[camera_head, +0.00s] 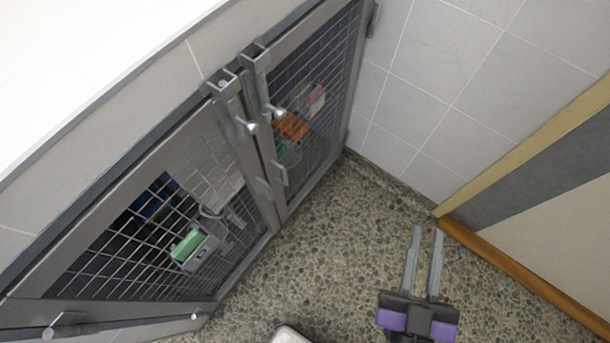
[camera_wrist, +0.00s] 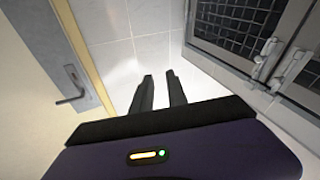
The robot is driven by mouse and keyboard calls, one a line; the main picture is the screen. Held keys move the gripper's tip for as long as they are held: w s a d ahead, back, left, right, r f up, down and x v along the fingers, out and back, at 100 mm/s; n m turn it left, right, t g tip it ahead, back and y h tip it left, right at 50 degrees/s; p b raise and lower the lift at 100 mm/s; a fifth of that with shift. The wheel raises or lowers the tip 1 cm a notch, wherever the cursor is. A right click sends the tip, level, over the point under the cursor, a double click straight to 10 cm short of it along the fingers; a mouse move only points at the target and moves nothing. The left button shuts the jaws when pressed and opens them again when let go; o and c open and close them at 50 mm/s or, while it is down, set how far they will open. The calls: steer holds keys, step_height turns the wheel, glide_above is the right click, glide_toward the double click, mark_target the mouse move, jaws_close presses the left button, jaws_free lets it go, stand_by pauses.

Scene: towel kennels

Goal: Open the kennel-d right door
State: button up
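The kennel front shows two wire-mesh doors with grey frames, both looking shut. The right door (camera_head: 322,75) lies toward the tiled corner, and the left door (camera_head: 125,240) is nearer. Two metal latches with round knobs meet at the middle: the right latch (camera_head: 268,92) and the left latch (camera_head: 236,108). Latches also show at the upper right of the wrist view (camera_wrist: 265,62). I see no label naming the kennel. My gripper (camera_head: 427,230) is over the floor, right of the doors and apart from them. Its two fingers are parallel with a gap and nothing between them.
A tiled wall (camera_head: 430,70) closes the far corner. A room door with a lever handle (camera_wrist: 70,97) stands on the opposite side, with an orange-brown skirting (camera_head: 530,275). The pebbled floor (camera_head: 330,240) between is clear. Colored items lie behind the mesh.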

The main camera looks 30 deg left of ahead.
mark_target(286, 179)
steer(key=w+a+f+n+g+y+b, duration=0.35)
steer(key=a+f+y+b, duration=0.2)
steer(key=a, duration=0.35)
steer(key=w+a+f+n+g+y+b, duration=0.3)
steer(key=a+f+n+g+y+b, duration=0.15)
steer(key=a+f, duration=0.35)
steer(key=s+a+f+g, duration=0.3)
steer(key=a+f+g, duration=0.3)
steer(key=a+f, duration=0.25)
steer(key=shift+n, duration=0.4)
steer(key=x, duration=0.1)
steer(key=b+x, duration=0.1)
steer(key=x, duration=0.1)
steer(key=b+x, duration=0.1)
steer(key=x, duration=0.1)
steer(key=shift+f, duration=0.3)
steer(key=shift+w+a+r+b, duration=0.2)
steer(key=shift+a+b, duration=0.1)
steer(key=shift+a, duration=0.3)
jaws_close()
